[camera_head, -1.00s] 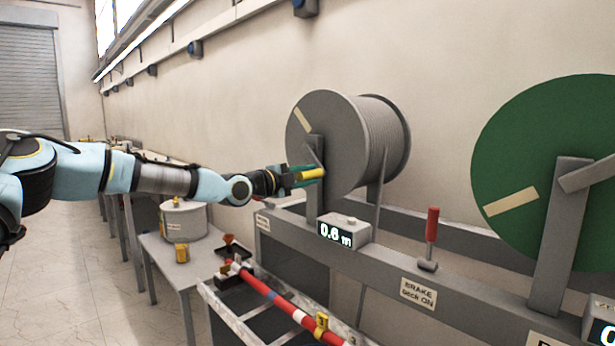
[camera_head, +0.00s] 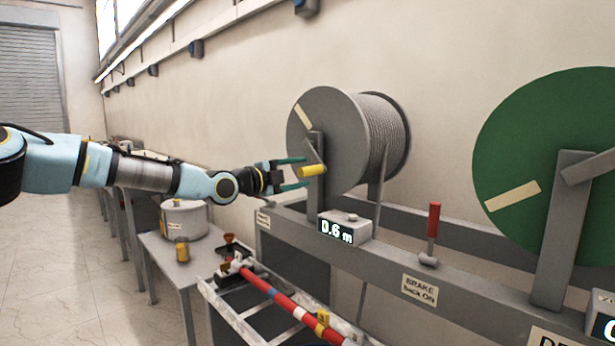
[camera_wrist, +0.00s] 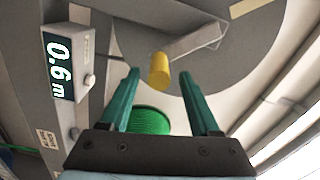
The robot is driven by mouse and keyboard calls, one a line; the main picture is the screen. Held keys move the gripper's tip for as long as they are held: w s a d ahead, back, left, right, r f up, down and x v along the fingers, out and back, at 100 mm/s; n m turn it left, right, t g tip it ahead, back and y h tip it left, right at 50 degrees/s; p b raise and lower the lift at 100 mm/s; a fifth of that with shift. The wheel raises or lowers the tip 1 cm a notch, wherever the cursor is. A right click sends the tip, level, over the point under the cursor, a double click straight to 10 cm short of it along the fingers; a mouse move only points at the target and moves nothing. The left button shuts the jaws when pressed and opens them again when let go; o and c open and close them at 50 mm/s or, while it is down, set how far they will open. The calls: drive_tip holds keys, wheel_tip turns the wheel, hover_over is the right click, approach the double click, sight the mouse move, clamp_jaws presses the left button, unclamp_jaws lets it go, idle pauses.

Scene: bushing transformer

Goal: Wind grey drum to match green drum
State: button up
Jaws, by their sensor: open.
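The grey drum (camera_head: 330,110) stands on the bench frame, with a cream stripe on its face and rope wound behind. Its crank has a yellow handle (camera_head: 312,171), which also shows in the wrist view (camera_wrist: 159,71). My gripper (camera_head: 300,172) is open, with green fingers on either side of the handle's line but apart from it. In the wrist view, the handle lies just beyond and between the fingertips (camera_wrist: 160,75). The counter (camera_head: 343,229) below the grey drum reads 0.6 m. The green drum (camera_head: 510,125) stands at the right with a cream stripe; its counter is cut off.
A red-handled brake lever (camera_head: 432,230) stands between the drums, above a "BRAKE back ON" label (camera_head: 420,290). A red pole (camera_head: 275,297) lies on a rack below my gripper. A side table (camera_head: 160,248) holds a round grey container (camera_head: 184,218).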

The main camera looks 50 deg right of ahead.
drive_tip(key=a+b, duration=0.1)
drive_tip(key=a, duration=0.6)
drive_tip(key=shift+w+a+b, duration=0.15)
drive_tip(key=shift+b, duration=0.2)
